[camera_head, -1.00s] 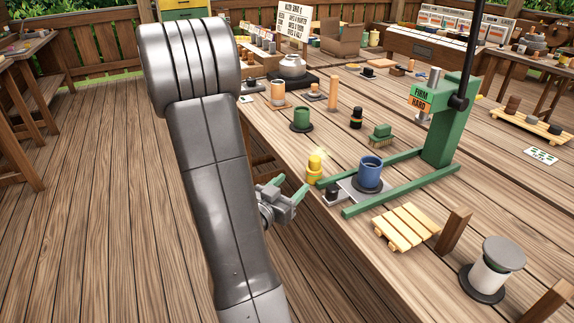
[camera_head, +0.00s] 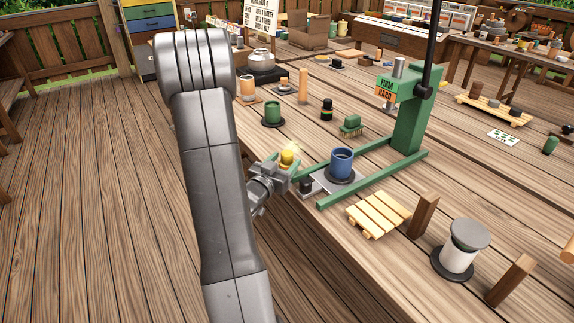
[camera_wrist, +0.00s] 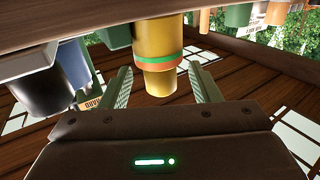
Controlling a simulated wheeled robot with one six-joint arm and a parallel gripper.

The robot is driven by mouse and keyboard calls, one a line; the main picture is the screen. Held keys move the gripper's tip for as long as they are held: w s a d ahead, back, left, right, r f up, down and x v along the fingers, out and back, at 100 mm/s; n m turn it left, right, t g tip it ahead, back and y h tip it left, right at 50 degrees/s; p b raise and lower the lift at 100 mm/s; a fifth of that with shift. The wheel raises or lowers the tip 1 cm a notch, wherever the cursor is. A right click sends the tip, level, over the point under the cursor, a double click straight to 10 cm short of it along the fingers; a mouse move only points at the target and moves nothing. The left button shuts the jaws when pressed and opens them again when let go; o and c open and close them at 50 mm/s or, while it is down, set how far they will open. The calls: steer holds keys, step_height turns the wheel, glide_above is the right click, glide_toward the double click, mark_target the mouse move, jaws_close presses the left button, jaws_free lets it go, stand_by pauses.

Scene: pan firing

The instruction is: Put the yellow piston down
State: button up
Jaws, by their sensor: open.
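The yellow piston (camera_head: 287,157) stands upright near the table's left edge, with a small glow by its top. The wrist view shows the table at the top of the picture, and the piston (camera_wrist: 158,38) points downward there, with a green and orange band and a narrower end. My gripper (camera_head: 289,166) is open at the piston, and its jaws hide the piston's lower part in the head view. In the wrist view my gripper (camera_wrist: 162,86) has one finger on each side of the piston's narrow end, with visible gaps.
A green press (camera_head: 408,125) stands to the right, with a blue mug (camera_head: 341,162) on its base. A small dark knob (camera_head: 306,186) is close to my gripper. A green cup (camera_head: 272,114) stands behind, and a slatted wooden rack (camera_head: 377,214) lies in front.

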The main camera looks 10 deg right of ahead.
steer(key=shift+x, duration=1.15)
jaws_close()
step_height(320, 180, up, 10)
steer(key=shift+f+p, duration=0.2)
steer(key=shift+p, duration=0.65)
steer(key=shift+a, duration=0.2)
steer(key=a+f+n+t+y+p, duration=0.4)
steer(key=a+f+n+y+p, duration=0.35)
steer(key=a+f+y, duration=0.65)
steer(key=s+a+f+h, duration=0.2)
steer(key=s+f, duration=0.2)
steer(key=f, duration=0.2)
steer(key=shift+f, duration=0.35)
steer(key=shift+n, duration=0.25)
